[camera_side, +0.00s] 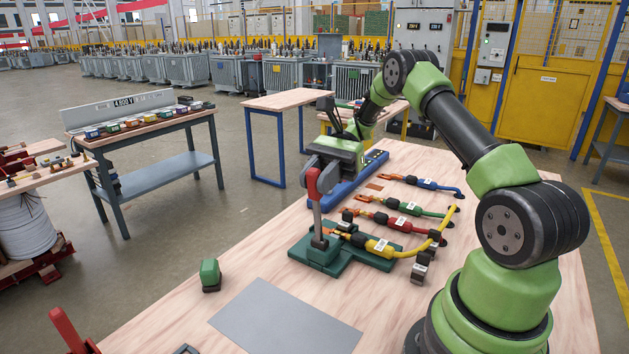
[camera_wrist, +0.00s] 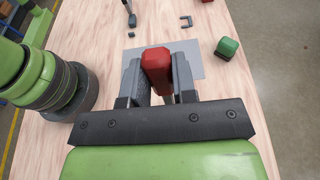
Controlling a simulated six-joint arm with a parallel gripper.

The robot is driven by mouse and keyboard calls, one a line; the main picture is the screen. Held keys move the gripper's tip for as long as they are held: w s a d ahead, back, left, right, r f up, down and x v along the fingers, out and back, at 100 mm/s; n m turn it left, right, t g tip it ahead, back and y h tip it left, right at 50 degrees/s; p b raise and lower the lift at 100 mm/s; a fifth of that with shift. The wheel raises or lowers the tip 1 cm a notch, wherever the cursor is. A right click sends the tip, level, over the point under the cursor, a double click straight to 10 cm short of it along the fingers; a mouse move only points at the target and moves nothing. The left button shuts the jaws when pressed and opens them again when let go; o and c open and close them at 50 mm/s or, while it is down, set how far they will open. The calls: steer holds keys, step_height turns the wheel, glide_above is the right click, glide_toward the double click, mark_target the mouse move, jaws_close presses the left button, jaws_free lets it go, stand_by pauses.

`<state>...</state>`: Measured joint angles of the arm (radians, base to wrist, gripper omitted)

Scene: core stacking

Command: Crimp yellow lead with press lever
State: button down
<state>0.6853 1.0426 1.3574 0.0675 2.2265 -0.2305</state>
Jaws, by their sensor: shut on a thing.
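The press lever (camera_side: 316,208) is a grey bar with a red handle, standing nearly upright on the green press base (camera_side: 346,264). My gripper (camera_side: 314,176) is shut on the red handle. In the wrist view the handle (camera_wrist: 157,68) sits between the two fingers of the gripper (camera_wrist: 157,75). The yellow lead (camera_side: 376,246) lies along the press base, with its left end at the foot of the lever. Whether that end sits inside the die cannot be told. The wrist view does not show the lead.
A red lead (camera_side: 402,224), a green lead (camera_side: 410,208) and a blue lead (camera_side: 428,184) lie behind the press. A green block (camera_side: 210,275) and a grey sheet (camera_side: 284,316) lie in front.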

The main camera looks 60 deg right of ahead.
steer(key=shift+d, duration=0.15)
steer(key=c, duration=0.9)
jaws_free()
steer(key=d+r, duration=0.1)
steer(key=r, duration=0.1)
steer(key=d+r, duration=0.1)
steer(key=r, duration=0.5)
steer(key=shift+d, duration=0.4)
